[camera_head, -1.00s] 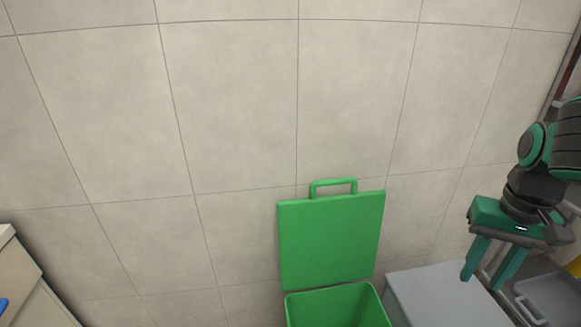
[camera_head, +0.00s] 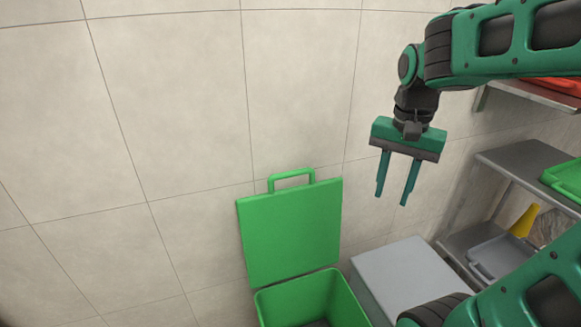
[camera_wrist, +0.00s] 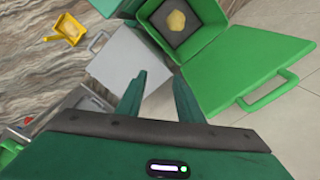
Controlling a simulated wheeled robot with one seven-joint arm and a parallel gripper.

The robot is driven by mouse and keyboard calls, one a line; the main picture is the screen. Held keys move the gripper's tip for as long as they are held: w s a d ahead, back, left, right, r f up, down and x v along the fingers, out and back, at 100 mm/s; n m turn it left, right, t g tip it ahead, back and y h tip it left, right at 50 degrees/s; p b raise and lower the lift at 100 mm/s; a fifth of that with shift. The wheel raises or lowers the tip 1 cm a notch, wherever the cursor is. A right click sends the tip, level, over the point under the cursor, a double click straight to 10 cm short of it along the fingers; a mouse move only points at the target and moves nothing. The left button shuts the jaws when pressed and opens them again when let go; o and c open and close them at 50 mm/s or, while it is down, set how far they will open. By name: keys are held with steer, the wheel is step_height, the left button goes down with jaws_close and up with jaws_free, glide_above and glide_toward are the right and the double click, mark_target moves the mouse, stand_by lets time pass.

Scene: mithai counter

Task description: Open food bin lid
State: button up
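The green food bin (camera_head: 345,296) stands against the tiled wall with its green lid (camera_head: 290,232) raised upright at the back. The lid's handle (camera_head: 291,177) points up. The wrist view shows the open bin (camera_wrist: 214,40) with a yellowish lump (camera_wrist: 176,20) on its dark bottom, and the lid (camera_wrist: 235,75) with its handle (camera_wrist: 268,93). My gripper (camera_head: 391,201) is open and empty in the air, above and to the right of the lid, apart from it. Its two fingers also show spread in the wrist view (camera_wrist: 159,98).
A closed grey-lidded bin (camera_head: 400,272) stands just right of the green bin. Further right, metal shelves (camera_head: 500,153) hold a grey tray (camera_head: 497,256), a yellow scoop (camera_head: 524,221) and a green tray (camera_head: 566,180). The wall left of the lid is clear.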

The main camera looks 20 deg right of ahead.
steer(key=w+a+r+m, duration=0.35)
steer(key=w+a, duration=0.45)
steer(key=w, duration=0.3)
steer(key=w+a+r+m, duration=0.2)
steer(key=w+a+m, duration=0.2)
steer(key=w+a, duration=0.5)
steer(key=f, duration=0.3)
steer(key=w+f, duration=0.1)
steer(key=f, duration=0.2)
steer(key=d+f, duration=0.1)
steer(key=f, duration=0.3)
steer(key=shift+w+d+f, duration=0.1)
steer(key=shift+w, duration=0.25)
jaws_close()
